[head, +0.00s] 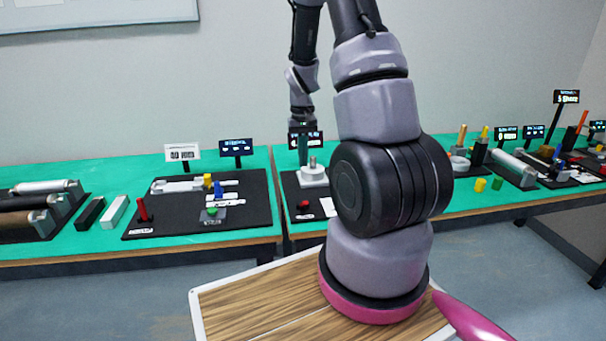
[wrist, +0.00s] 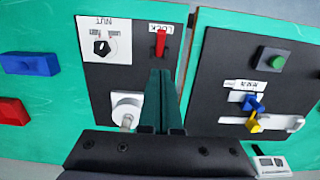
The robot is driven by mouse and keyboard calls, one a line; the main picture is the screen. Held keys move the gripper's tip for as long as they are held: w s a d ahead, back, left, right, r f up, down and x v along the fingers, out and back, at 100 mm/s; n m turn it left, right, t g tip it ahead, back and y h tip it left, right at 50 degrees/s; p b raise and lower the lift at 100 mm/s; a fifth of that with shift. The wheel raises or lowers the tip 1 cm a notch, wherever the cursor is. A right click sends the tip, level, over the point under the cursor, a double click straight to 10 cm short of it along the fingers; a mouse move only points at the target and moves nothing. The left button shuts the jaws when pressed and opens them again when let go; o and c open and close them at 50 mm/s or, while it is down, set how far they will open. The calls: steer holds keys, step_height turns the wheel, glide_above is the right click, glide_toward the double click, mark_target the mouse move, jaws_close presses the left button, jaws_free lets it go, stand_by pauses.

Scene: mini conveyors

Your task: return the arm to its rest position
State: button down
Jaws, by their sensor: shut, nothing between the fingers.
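My arm rises in front of the head camera and bends down at the back. My gripper (head: 303,150) hangs over the middle black panel (head: 290,190), close to a white round base with a metal post (head: 313,176). In the wrist view my gripper (wrist: 160,78) has its dark green fingers together, with nothing between them. The fingertips point toward the red lock switch (wrist: 160,42). The white base with the post (wrist: 127,106) lies just left of the fingers. I cannot tell whether the fingers touch the panel.
The left panel (head: 250,215) carries a red lever (head: 143,208), a green button (head: 212,211) and blue and yellow levers. Small display signs (head: 236,147) stand behind. Rollers (head: 40,203) are at far left, more devices at right. My wooden-topped base (head: 260,300) is in front of the table.

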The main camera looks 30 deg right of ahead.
steer(key=s+a+r+t, duration=0.2)
steer(key=s+a+r, duration=0.1)
steer(key=r, duration=0.7)
steer(key=s+a+r+t, duration=0.2)
steer(key=s+a+r, duration=0.15)
steer(key=r, duration=0.65)
steer(key=s+a+r+m+t+y, duration=0.1)
steer(key=s+a+r+t, duration=0.2)
steer(key=s+a+r, duration=0.3)
steer(key=s+r, duration=0.4)
steer(key=s, duration=0.2)
steer(key=shift+s+r+t+y, duration=0.3)
steer(key=shift+s+t+y, duration=0.05)
steer(key=shift+t+y, duration=0.05)
steer(key=shift+a, duration=0.1)
